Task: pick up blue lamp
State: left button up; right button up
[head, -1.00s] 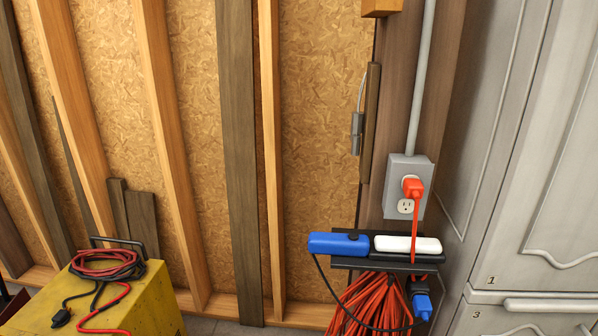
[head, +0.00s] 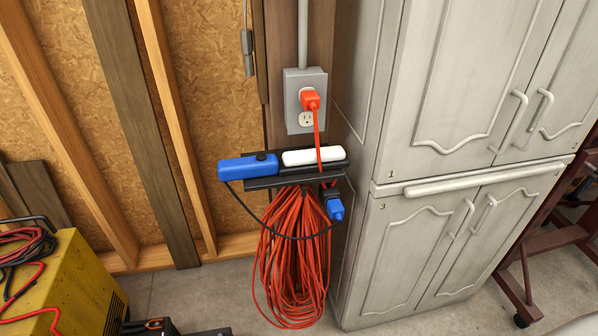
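A long blue object with a black button, which looks like the blue lamp (head: 240,168), lies on the left part of a small black shelf (head: 270,183) on the wall. A white object of similar shape (head: 313,156) lies to its right on the same shelf. A thin black cord hangs from the blue lamp's left end and loops below the shelf. Neither of my grippers is in view.
A coiled orange cord (head: 292,262) hangs under the shelf, with a blue connector (head: 335,209) beside it. An outlet box (head: 305,100) holds an orange plug above. A grey cabinet (head: 455,160) stands close on the right. A yellow machine (head: 75,285) stands at lower left.

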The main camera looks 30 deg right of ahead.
aim_at(301, 162)
jog(key=u, duration=2.65)
jog(key=i, duration=1.6)
jog(key=z, duration=3.25)
